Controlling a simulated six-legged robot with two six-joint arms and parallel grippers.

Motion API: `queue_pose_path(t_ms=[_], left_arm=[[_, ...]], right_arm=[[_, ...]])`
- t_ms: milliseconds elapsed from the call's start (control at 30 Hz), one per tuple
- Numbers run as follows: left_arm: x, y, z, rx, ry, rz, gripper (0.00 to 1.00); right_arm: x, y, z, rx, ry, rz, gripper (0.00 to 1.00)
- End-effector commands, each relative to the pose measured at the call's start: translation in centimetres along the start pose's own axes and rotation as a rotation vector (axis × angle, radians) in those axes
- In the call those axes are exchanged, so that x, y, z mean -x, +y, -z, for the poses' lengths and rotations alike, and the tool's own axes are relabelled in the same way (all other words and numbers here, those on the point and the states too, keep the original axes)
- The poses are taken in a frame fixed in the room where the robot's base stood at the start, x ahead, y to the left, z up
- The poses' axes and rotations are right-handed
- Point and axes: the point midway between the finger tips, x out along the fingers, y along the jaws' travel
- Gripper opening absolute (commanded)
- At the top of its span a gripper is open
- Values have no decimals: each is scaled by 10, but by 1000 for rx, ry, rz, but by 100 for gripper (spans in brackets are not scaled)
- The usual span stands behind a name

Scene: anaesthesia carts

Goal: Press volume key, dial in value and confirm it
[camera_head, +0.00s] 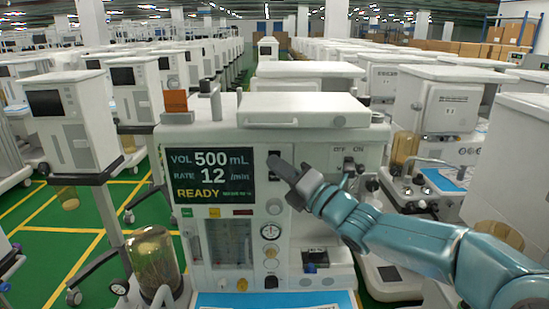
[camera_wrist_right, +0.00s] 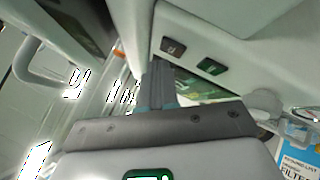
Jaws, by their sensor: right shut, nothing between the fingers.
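The anaesthesia cart's dark display (camera_head: 212,174) reads VOL 500 mL, RATE 12 /min and READY. My right gripper (camera_head: 278,164) is shut and empty, with its dark fingertips just right of the display's edge. I cannot tell whether the fingertips touch the panel. A round white knob (camera_head: 274,206) sits below the fingertips. In the right wrist view, the shut fingers (camera_wrist_right: 162,68) point at the panel beside two small dark keys, one (camera_wrist_right: 173,46) above and one (camera_wrist_right: 212,66) to the right. A pale knob (camera_wrist_right: 263,103) is further right. My left gripper is not in view.
The cart (camera_head: 310,139) has a lidded top and an orange block (camera_head: 176,101) at its left. Other carts (camera_head: 437,112) stand close on both sides. Green floor with yellow lines shows at left.

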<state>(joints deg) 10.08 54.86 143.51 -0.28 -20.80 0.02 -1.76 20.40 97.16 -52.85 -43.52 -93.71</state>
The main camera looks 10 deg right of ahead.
Motion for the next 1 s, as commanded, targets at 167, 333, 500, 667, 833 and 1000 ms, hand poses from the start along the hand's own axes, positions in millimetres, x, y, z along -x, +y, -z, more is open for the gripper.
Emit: queue_pose_path(t_ms=[167, 333, 500, 667, 833, 1000], left_arm=[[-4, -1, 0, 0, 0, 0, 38], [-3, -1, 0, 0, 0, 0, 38], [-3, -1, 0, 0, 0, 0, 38], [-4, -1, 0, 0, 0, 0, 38], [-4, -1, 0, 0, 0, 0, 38], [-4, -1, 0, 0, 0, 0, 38]], right_arm=[[-3, -3, -2, 1, 1, 1, 0], [-3, -3, -2, 0, 1, 1, 0], [-4, -3, -2, 0, 1, 1, 0], [-5, -4, -3, 0, 1, 2, 0], [-6, -5, -4, -1, 1, 2, 0], [-8, -6, -6, -1, 0, 1, 0]])
